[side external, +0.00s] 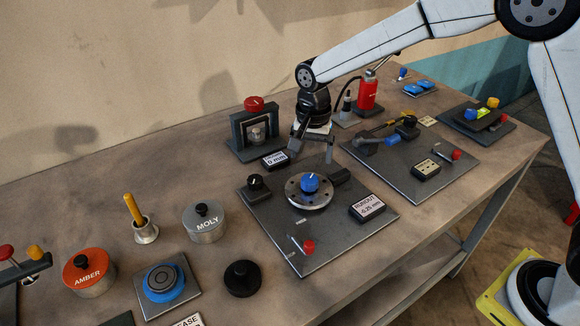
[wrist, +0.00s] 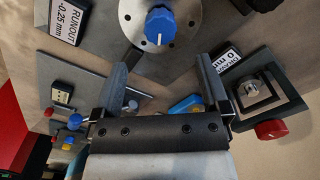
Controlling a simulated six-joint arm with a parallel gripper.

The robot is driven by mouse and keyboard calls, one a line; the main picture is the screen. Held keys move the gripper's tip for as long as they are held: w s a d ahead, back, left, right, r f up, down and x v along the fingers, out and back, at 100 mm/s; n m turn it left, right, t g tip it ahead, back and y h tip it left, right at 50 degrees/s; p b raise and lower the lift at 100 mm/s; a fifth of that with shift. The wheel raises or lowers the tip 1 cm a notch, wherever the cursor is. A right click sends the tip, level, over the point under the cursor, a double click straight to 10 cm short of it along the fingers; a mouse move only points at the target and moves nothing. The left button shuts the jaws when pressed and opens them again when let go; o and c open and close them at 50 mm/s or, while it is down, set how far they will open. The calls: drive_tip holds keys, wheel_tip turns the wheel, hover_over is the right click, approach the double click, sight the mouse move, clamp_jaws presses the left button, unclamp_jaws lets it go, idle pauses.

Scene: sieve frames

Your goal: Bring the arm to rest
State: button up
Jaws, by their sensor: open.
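My gripper (side external: 312,150) points down above the bench, just behind the dark plate (side external: 345,238) that carries a round metal disc (side external: 296,198) with a blue knob (side external: 310,183). In the wrist view my gripper (wrist: 160,76) has its two fingers well apart, with nothing between them. The blue knob (wrist: 160,25) and the disc lie beyond the fingertips there. The gripper appears clear of the disc and knob. My arm reaches in from the upper right of the side view.
A black frame with a red knob (side external: 254,104) stands close left of my gripper, and a red bottle (side external: 367,92) behind right. Tins (side external: 90,274) and a blue round piece (side external: 161,283) stand at the front left.

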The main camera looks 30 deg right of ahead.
drive_tip(key=shift+s+d, duration=0.4)
drive_tip(key=shift+d, duration=0.05)
drive_tip(key=s+d+n+t, duration=0.1)
drive_tip(key=s+d+n, duration=0.2)
drive_tip(key=s, duration=0.3)
drive_tip(key=s+d+f+n, duration=0.1)
drive_tip(key=s+d+n, duration=0.2)
drive_tip(key=s, duration=0.3)
drive_tip(key=s+d+n+t, duration=0.1)
drive_tip(key=s+d+n, duration=0.2)
drive_tip(key=s, duration=0.4)
drive_tip(key=shift+d+f+t, duration=0.2)
drive_tip(key=shift+d+t, duration=0.1)
drive_tip(key=shift+d, duration=0.3)
drive_tip(key=w+a+m, duration=0.3)
drive_tip(key=w+m, duration=0.1)
drive_tip(key=w, duration=0.2)
drive_tip(key=w+a+r+m+g, duration=0.1)
drive_tip(key=w+a+m, duration=0.2)
drive_tip(key=w, duration=0.3)
drive_tip(key=w+a+m+g, duration=0.1)
drive_tip(key=w+a+m, duration=0.3)
drive_tip(key=w+m, duration=0.2)
drive_tip(key=shift+w+a+r, duration=0.1)
drive_tip(key=shift+w+r, duration=0.15)
drive_tip(key=shift+w, duration=0.2)
drive_tip(key=shift+w+a+m+g, duration=0.3)
drive_tip(key=shift+w+a+m, duration=0.2)
drive_tip(key=shift+m, duration=0.1)
